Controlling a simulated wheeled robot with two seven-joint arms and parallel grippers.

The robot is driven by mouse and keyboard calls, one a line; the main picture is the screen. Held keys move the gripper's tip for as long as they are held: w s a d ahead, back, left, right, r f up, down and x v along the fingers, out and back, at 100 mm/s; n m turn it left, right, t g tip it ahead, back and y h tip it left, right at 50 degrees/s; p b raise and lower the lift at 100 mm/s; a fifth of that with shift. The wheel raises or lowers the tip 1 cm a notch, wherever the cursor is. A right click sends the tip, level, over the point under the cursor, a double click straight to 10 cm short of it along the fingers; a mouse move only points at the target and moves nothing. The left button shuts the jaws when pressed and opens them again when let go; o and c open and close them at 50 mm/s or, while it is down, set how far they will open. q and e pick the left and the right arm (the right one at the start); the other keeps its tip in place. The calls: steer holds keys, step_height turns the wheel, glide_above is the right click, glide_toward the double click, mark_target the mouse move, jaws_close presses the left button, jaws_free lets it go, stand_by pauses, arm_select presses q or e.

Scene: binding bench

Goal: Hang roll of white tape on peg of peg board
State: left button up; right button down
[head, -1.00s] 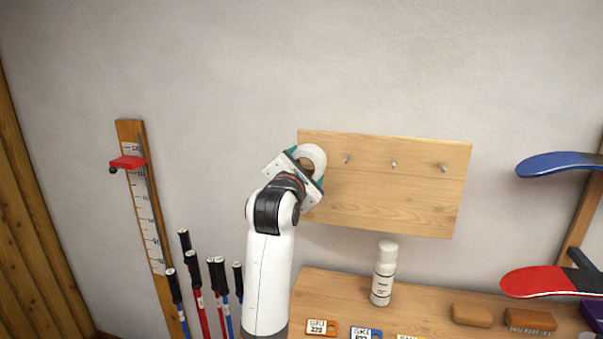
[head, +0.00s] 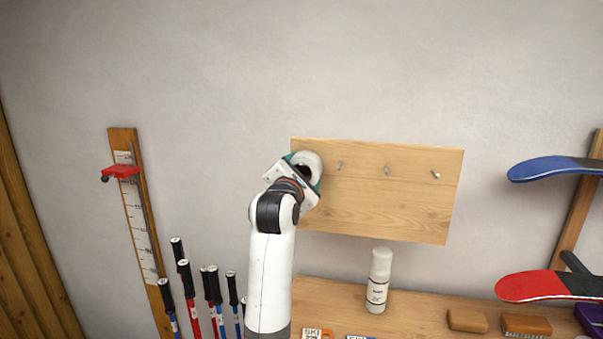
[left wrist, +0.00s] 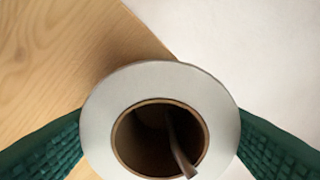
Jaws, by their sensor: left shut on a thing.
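The roll of white tape (head: 310,160) is upright in front of the upper left corner of the wooden peg board (head: 380,210). My left gripper (head: 303,170) is shut on it. In the left wrist view the green finger pads sit on either side of the roll (left wrist: 208,88), whose brown core faces me. A metal peg (left wrist: 178,146) shows inside the core opening, its tip reaching over the lower right of the core's rim. Three other pegs stand bare, the nearest one (head: 340,165) just right of the roll. My right gripper is not in view.
A white bottle (head: 379,282) stands on the wooden bench (head: 420,300) below the board. Ski poles (head: 205,295) and a measuring post (head: 135,205) are at the left. Blue (head: 555,168) and red (head: 540,286) boards jut out at the right.

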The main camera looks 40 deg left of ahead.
arm_select(q)
steer(key=shift+f, duration=0.1)
steer(key=o, duration=1)
steer(key=shift+o, duration=0.6)
steer(key=shift+s, duration=0.1)
steer(key=p+v, duration=0.2)
steer(key=v, duration=0.7)
steer(key=shift+s+d, duration=0.2)
steer(key=shift+s, duration=0.15)
